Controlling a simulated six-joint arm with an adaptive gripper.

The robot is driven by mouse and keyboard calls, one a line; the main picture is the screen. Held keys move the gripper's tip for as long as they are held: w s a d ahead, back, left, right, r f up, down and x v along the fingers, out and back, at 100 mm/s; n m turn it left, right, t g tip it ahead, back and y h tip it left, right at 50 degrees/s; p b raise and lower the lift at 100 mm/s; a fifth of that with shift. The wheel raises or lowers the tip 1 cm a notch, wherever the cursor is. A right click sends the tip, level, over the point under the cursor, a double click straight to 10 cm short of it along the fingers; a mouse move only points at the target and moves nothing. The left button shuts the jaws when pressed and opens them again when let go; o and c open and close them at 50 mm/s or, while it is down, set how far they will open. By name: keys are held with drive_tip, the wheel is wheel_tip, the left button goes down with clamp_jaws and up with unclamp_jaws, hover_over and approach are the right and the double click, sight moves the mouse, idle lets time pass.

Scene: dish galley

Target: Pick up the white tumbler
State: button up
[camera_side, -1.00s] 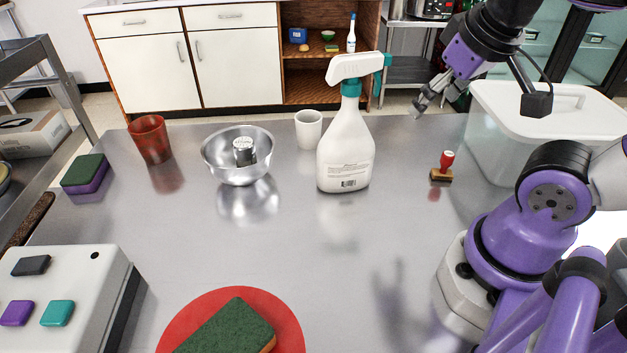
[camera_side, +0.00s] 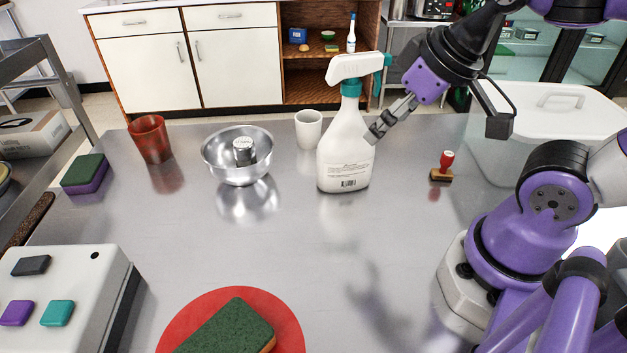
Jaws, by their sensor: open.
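The white tumbler (camera_side: 308,130) stands upright on the metal table, between the steel bowl and the spray bottle. The spray bottle's left side is close to it in the picture. My gripper (camera_side: 374,137) is open and empty, to the right of the tumbler. Its fingertips appear at the right edge of the spray bottle; I cannot tell whether they are behind it or touching it.
A white spray bottle (camera_side: 345,150) stands right of the tumbler. A steel bowl (camera_side: 237,170) holding a small metal item and a red cup (camera_side: 150,139) stand left. A red-handled stamp (camera_side: 443,168) and a lidded clear bin (camera_side: 490,150) are right.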

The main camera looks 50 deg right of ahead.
idle(0.4)
drive_tip(key=w+r, duration=0.2)
drive_tip(key=r, duration=0.1)
drive_tip(key=w+d+r+m+t, duration=0.1)
drive_tip(key=w+r, duration=0.2)
drive_tip(key=w+d+r+m, duration=0.1)
drive_tip(key=w+r, duration=0.1)
drive_tip(key=r, duration=0.1)
drive_tip(key=shift+w+r+t+h, duration=0.15)
drive_tip(key=shift+w+t+h, duration=0.15)
drive_tip(key=shift+w+h, duration=0.1)
drive_tip(key=n+g, duration=0.4)
drive_tip(key=g, duration=0.2)
hover_over(309, 124)
wheel_tip(309, 124, down, 9)
drive_tip(key=shift+n+g+y, duration=0.4)
drive_tip(key=shift+n+g, duration=0.2)
drive_tip(key=shift+n, duration=0.2)
drive_tip(key=f, duration=0.5)
drive_tip(key=w+d+f, duration=0.1)
drive_tip(key=f, duration=0.4)
drive_tip(key=w+d+f, duration=0.1)
drive_tip(key=f, duration=0.4)
drive_tip(key=shift+d+f, duration=0.1)
drive_tip(key=shift+f, duration=0.05)
drive_tip(key=c, duration=1.2)
